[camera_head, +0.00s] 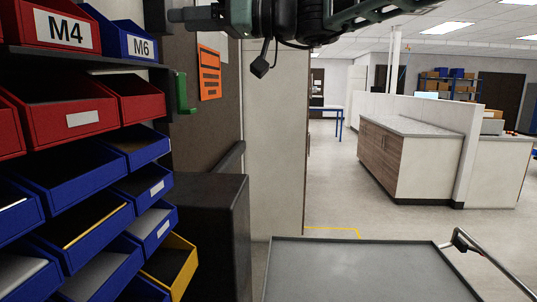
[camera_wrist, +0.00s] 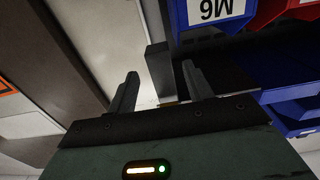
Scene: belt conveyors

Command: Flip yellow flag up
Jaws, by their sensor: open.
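I cannot make out a yellow flag in either view. My gripper (camera_head: 176,15) is at the top left of the head view, pointing left beside the blue M6 bin (camera_head: 126,38).
A rack of red and blue bins fills the left, with one yellow bin (camera_head: 170,265) low down. A green bracket (camera_head: 183,92) and an orange sign (camera_head: 209,73) are beside it. A grey tray top (camera_head: 360,270) is in front. Open floor lies to the right.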

